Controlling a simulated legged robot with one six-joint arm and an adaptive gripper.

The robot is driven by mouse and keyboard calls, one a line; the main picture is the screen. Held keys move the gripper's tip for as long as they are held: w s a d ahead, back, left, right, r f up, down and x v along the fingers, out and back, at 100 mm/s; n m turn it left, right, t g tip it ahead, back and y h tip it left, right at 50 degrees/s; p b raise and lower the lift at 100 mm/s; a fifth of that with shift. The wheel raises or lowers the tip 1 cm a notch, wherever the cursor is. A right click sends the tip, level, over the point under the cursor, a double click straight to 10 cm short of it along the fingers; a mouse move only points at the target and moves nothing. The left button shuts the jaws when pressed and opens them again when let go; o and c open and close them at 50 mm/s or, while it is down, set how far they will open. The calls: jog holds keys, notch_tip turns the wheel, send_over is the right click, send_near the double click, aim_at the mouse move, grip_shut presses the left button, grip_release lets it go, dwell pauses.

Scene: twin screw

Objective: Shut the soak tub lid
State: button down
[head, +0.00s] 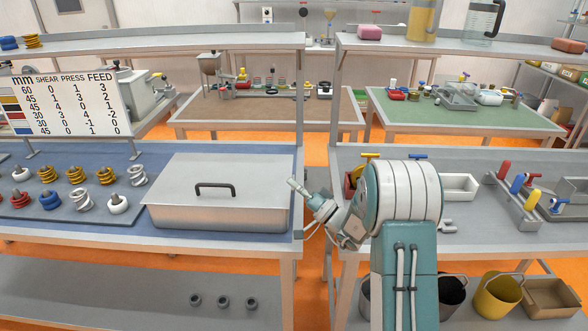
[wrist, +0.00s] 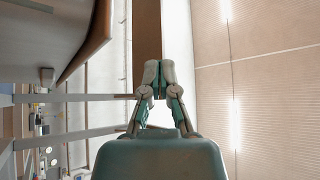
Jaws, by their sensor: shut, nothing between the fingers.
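The soak tub (head: 220,218) is a wide grey metal box on the blue mat of the left bench. Its flat grey lid (head: 245,178) lies level over the top, with a dark arched handle (head: 215,187) upright on it. I see no clear gap between lid and tub rim. My gripper (head: 294,185) is just right of the tub's right end, pointing up and left, apart from the tub as far as I can tell. In the wrist view my gripper (wrist: 159,82) has its fingertips together with nothing held. The tub is not clearly recognisable there.
A tray of coil springs and coloured parts (head: 40,204) lies left of the tub. A sign board (head: 65,104) stands behind it. A shelf post (head: 300,100) rises near my gripper. The right bench holds a white tray (head: 458,187) and coloured levers (head: 515,185).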

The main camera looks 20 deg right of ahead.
jog(key=shift+s+a+f, duration=0.1)
jog(key=shift+s+f, duration=0.05)
jog(key=shift+f, duration=0.5)
jog(key=shift+s+a+f, duration=0.1)
jog(key=shift+f, duration=0.5)
jog(key=shift+d, duration=0.1)
